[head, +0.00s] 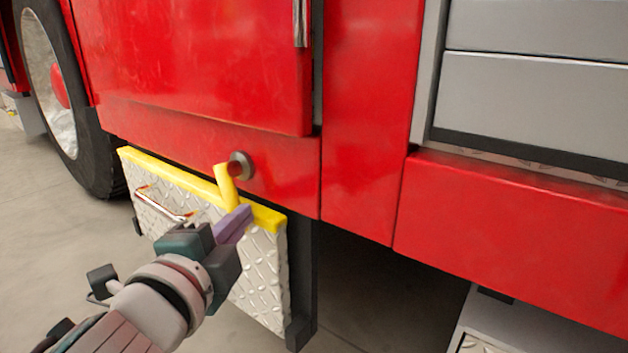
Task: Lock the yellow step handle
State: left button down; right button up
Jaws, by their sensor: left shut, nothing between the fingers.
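The yellow step handle (226,188) is a short bent lever above the yellow top edge of the step panel, standing tilted up and to the left. A round grey knob (241,165) sits on the red body just right of its top. The step panel (262,275) is silver tread plate, folded up against the truck. My left gripper (238,222) is shut and empty, its fingertips right at the lower end of the handle. Whether they touch it I cannot tell. My left wrist hides the middle of the panel. My right gripper is not in view.
A chrome grab bar (163,205) is on the panel's left part. The red truck body (205,75) rises above, with a door handle (300,22) at the top. A large wheel (55,90) stands at left. Open floor (60,245) lies at lower left.

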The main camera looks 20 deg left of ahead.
pick_arm(q)
jog(key=shift+w+a+f+b, duration=0.2)
jog(key=shift+a+f+b, duration=0.2)
jog(key=shift+a, duration=0.2)
dwell(0.3)
jog(key=shift+s+a, duration=0.1)
